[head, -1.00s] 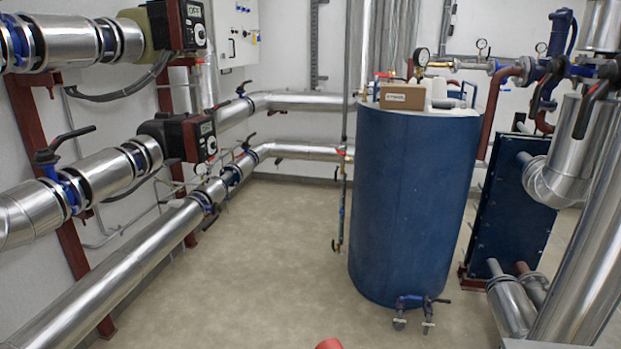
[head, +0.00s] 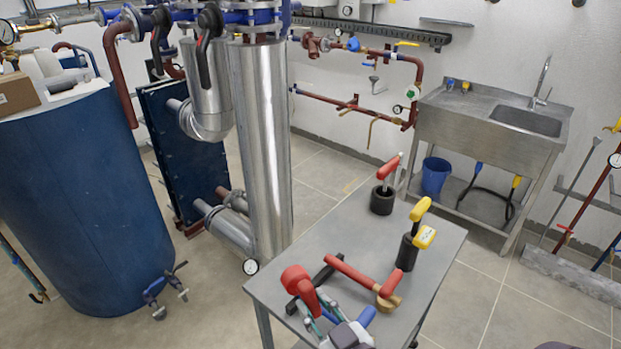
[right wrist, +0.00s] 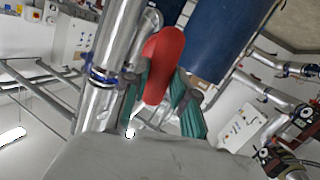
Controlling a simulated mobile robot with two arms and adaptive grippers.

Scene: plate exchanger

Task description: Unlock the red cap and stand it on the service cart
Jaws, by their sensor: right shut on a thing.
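My right gripper (head: 322,312) is over the near left part of the service cart (head: 330,235), at the bottom of the head view. It is shut on a red piece with a rounded head (head: 296,281), which I take to be the red cap. The red cap also shows between the teal fingers in the right wrist view (right wrist: 164,62). From the head view I cannot tell whether it touches the cart top. My left gripper is not in view.
On the cart are a red-handled black piece (head: 382,198), a yellow-handled black piece (head: 407,252), a red-handled tool with a brass end (head: 360,277) and a black bar. A steel pipe (head: 260,150) stands left of the cart. A sink (head: 530,120) is behind right.

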